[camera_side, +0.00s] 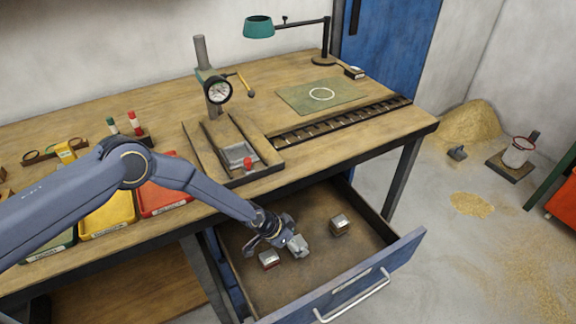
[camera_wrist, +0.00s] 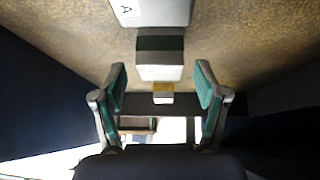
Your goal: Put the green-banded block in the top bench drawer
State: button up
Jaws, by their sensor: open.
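The green-banded block (camera_wrist: 160,58) shows in the wrist view as a pale block with a dark green band, on a brown speckled surface. It is centred between my fingers, near their tips, with gaps on both sides. My gripper (camera_wrist: 161,70) is open, with teal pads facing each other. In the side view my gripper (camera_side: 280,240) is low inside the pulled-out top bench drawer (camera_side: 305,210). A grey block (camera_side: 298,246) is at its fingertips there; its band colour is unclear.
In the drawer, a red-marked block (camera_side: 269,259) lies left of the fingertips and another block (camera_side: 340,225) to the right. A white block marked A (camera_wrist: 150,10) shows in the wrist view. The drawer front (camera_side: 360,290) stands open. The bench edge (camera_side: 300,165) is above.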

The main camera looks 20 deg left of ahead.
jog(key=v, duration=1.1)
jog(key=shift+a+r, duration=0.15)
jog(key=shift+r, duration=0.15)
jog(key=shift+s, duration=0.1)
